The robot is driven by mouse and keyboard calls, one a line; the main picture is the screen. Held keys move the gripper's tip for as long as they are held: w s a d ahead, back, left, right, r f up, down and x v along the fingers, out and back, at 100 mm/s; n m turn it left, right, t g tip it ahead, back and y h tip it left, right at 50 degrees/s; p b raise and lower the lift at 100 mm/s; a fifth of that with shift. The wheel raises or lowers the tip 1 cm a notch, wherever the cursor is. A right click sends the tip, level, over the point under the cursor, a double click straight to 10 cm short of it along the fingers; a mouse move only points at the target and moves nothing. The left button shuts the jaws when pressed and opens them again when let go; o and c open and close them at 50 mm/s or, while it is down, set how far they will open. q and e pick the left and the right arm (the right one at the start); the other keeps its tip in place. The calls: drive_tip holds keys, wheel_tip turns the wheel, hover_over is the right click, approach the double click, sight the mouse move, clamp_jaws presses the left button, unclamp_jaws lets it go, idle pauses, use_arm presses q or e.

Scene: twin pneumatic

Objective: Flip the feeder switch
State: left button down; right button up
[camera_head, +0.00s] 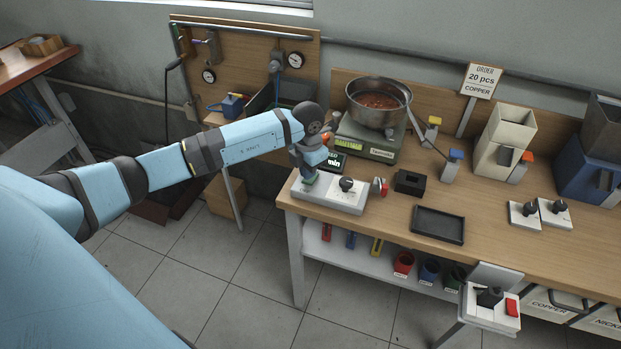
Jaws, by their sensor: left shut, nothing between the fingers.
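A pale control box (329,194) sits at the left front of the wooden workbench (470,223). No label shows which control is the feeder switch. My left gripper (309,172) is shut and empty, pointing down at the left end of this box, close to a green part there. The wrist hides most of the fingers, so I cannot tell whether they touch. My right gripper is out of view.
A metal bowl (378,101) of copper-coloured pieces stands on a green scale (367,138) behind the box. A small black block (410,182) and a black tray (438,224) lie to the right. A gauge panel (247,60) stands at the back left.

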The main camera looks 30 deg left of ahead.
use_arm(q)
drive_tip(key=shift+s+f+b, duration=0.1)
drive_tip(key=shift+f+b, duration=0.65)
drive_tip(key=shift+f, duration=0.3)
idle(0.4)
drive_tip(key=shift+r+p, duration=0.6)
drive_tip(key=shift+r, duration=0.2)
drive_tip(key=shift+r+p, duration=1.5)
drive_tip(key=shift+r, duration=1.25)
